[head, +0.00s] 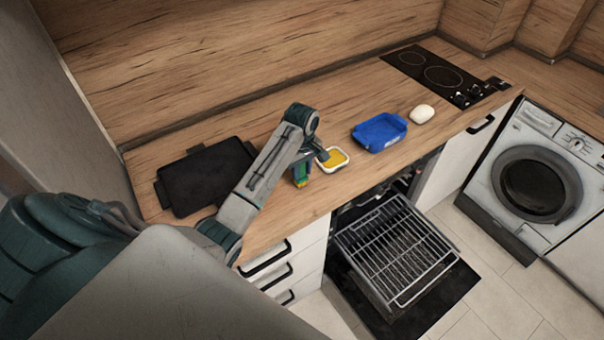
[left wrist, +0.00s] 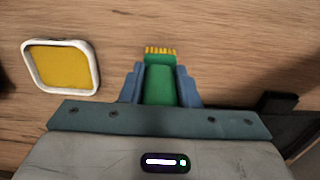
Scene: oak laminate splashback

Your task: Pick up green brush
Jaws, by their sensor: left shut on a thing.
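The green brush (left wrist: 159,85) with yellow bristles is between the fingers of my left gripper (left wrist: 160,82) in the left wrist view. My left gripper is shut on it. In the head view, the brush (head: 300,175) shows as a small green piece at my left gripper (head: 302,168), over the front part of the wooden counter. I cannot tell whether the brush touches the counter. My right gripper is in neither view.
A white dish with a yellow inside (head: 334,159) lies close to the gripper. A blue tray (head: 380,133) and a white rounded object (head: 422,114) stand farther right. A black tray (head: 205,177) lies left. The dishwasher rack (head: 395,250) is pulled out below the counter.

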